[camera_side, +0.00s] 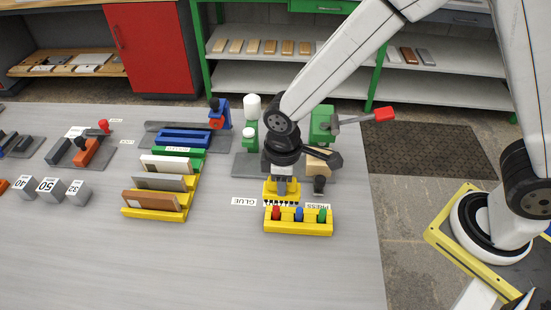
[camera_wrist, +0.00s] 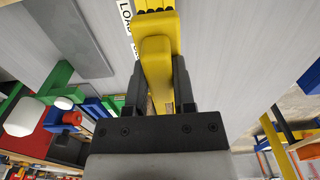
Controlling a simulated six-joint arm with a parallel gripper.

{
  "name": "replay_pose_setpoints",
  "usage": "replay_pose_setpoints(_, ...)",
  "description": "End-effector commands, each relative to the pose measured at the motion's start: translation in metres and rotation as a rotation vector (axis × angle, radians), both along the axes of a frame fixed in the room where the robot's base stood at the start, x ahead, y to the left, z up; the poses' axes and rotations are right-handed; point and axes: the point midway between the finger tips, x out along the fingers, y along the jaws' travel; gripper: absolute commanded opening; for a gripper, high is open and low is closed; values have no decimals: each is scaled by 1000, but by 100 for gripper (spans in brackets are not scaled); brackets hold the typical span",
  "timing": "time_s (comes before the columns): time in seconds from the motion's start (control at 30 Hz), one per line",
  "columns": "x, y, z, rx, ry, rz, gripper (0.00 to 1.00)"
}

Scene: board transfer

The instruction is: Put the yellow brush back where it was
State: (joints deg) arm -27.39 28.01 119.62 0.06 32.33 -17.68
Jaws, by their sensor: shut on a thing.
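In the side view my gripper (camera_side: 283,178) points down over the right part of the table. It is shut on the yellow brush (camera_side: 281,190), just behind a yellow rack (camera_side: 298,228) with red, blue and green pieces in it. In the wrist view the two black fingers of my gripper (camera_wrist: 158,85) clasp the yellow handle of the brush (camera_wrist: 156,48). I cannot tell whether the brush touches the table.
White labels reading GLUE (camera_side: 243,201) and PRESS lie near the rack. A green press with a red-tipped lever (camera_side: 384,114) stands behind my gripper. A yellow stand with boards (camera_side: 152,200) is to the left. The table (camera_side: 250,270) is clear in front.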

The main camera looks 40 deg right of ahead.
Motion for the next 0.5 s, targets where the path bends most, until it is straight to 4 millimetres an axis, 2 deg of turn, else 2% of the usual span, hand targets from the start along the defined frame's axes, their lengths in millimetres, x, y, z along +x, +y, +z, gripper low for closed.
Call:
replay_pose_setpoints(0.1, -22, 10, 8, 1, -1, 4, 0)
replay_pose_setpoints(0.2, -34, 14, 12, 1, -1, 3, 0)
replay_pose_setpoints(0.33, -42, 15, 14, 0, 0, 0, 0)
replay_pose_setpoints(0.5, -42, 16, 14, 0, 0, -1, 0)
